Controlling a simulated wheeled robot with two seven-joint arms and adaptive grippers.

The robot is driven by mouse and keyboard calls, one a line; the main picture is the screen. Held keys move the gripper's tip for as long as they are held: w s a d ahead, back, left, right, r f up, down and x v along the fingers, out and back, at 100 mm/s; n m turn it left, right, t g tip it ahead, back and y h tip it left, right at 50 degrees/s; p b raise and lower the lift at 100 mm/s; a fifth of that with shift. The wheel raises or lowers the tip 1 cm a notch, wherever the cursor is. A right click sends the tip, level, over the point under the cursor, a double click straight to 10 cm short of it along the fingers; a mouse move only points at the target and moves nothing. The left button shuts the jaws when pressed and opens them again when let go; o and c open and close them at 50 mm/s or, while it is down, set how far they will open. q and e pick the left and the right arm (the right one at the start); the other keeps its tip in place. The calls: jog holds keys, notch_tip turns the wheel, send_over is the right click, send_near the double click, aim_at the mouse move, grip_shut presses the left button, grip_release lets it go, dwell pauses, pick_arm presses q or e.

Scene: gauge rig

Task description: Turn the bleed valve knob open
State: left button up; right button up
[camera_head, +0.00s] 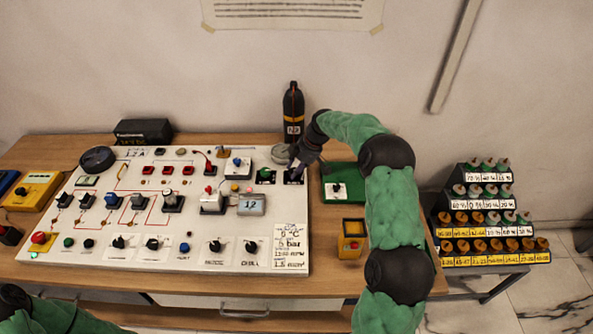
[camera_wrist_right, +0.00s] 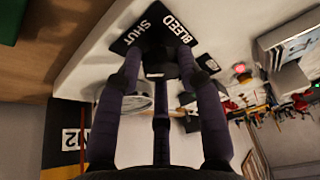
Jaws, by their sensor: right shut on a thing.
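The bleed valve knob (camera_wrist_right: 163,62) is a small black knob near the top right of the white panel. Its black plate (camera_wrist_right: 150,28), lettered BLEED and SHUT, shows at the top of the right wrist view. My right gripper (camera_head: 297,168) reaches down to the panel's upper right corner and is shut on the knob; it also shows in the wrist view (camera_wrist_right: 165,72). The fingers hide most of the knob, so I cannot tell its exact angle. Part of my left arm shows at the bottom left; its gripper is out of view.
A black N2 bottle (camera_head: 293,112) stands behind the panel (camera_head: 150,262), close to my right gripper. A round gauge (camera_head: 280,154) is just left of it. A green box (camera_head: 340,172) and a yellow box (camera_head: 351,240) stand to the right. A stepped rack (camera_head: 446,222) is farther right.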

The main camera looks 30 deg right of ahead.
jog(key=n, duration=0.2)
jog(key=g, duration=0.1)
jog(key=shift+w+a+r+n+y, duration=0.1)
jog(key=shift+w+a+n+y, duration=0.15)
jog(key=shift+n+y, duration=0.15)
jog(key=n+g+p, duration=0.1)
jog(key=n, duration=0.1)
jog(key=shift+n, duration=0.4)
jog(key=n+g+p, duration=0.1)
jog(key=n, duration=0.3)
jog(key=shift+w+g+p, duration=0.1)
jog(key=shift+g+p, duration=0.25)
jog(key=shift+g, duration=0.05)
jog(key=shift+n, duration=0.4)
jog(key=shift+a+f+n, duration=0.1)
jog(key=shift+f+n, duration=0.15)
jog(key=shift+n, duration=0.05)
jog(key=o, duration=0.9)
jog(key=shift+o, duration=0.9)
jog(key=shift+a, duration=0.1)
jog(key=shift+r, duration=0.15)
